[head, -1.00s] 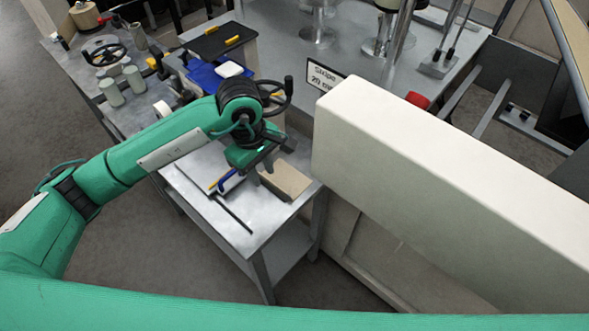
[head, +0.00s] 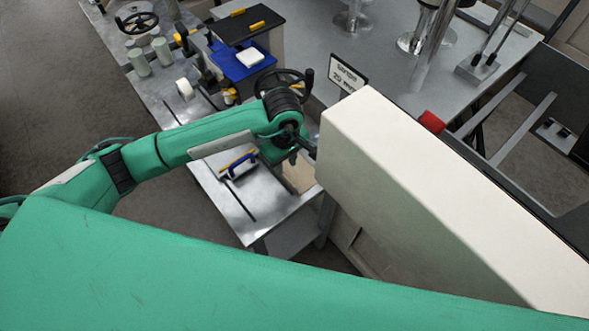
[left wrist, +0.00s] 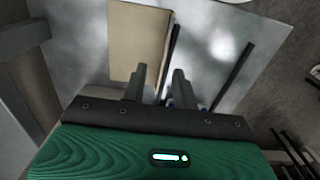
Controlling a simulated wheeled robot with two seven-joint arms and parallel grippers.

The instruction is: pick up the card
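A flat tan rectangle, which may be the card (head: 300,172), lies on the small metal table (head: 232,200), partly hidden by my left arm in the head view. In the left wrist view the tan piece (left wrist: 137,42) lies flat beyond the fingers, to their upper left. My left gripper (left wrist: 159,72) is above the table with its two fingers apart and nothing held between them. In the head view the left gripper (head: 302,152) shows near the tan piece, its fingers mostly hidden. My right gripper is not in view.
A large cream block (head: 420,185) stands close to the right of my left gripper. A blue-handled tool (head: 238,168) and a dark rod (head: 238,200) lie on the table. A black handwheel (head: 284,84) and a small sign (head: 347,76) are behind.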

